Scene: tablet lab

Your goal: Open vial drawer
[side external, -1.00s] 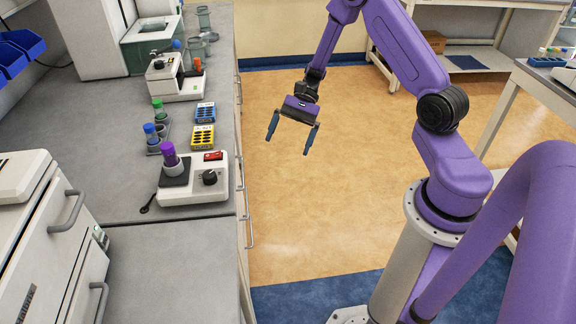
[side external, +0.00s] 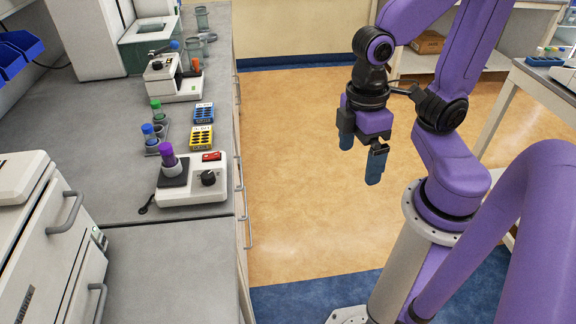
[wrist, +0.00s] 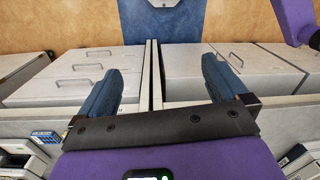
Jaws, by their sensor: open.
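My gripper (side external: 361,152) hangs in the air over the floor, right of the bench, with its blue fingers pointing down. It is open and empty; its fingers also show apart in the wrist view (wrist: 162,72). The bench front carries pale grey drawers with bar handles. In the wrist view, a stack of drawers (wrist: 50,90) lies to the left and another drawer front (wrist: 190,72) to the right, beyond the fingers. No drawer is visibly pulled out. Which one is the vial drawer I cannot tell. In the side view, the handles (side external: 249,232) show edge-on along the bench front.
On the bench (side external: 150,285) stand a white mixer with a purple-capped vial (side external: 167,155), a yellow rack (side external: 201,138), a blue rack (side external: 204,112) and a microscope-like device (side external: 170,85). The floor (side external: 300,190) between bench and arm is clear.

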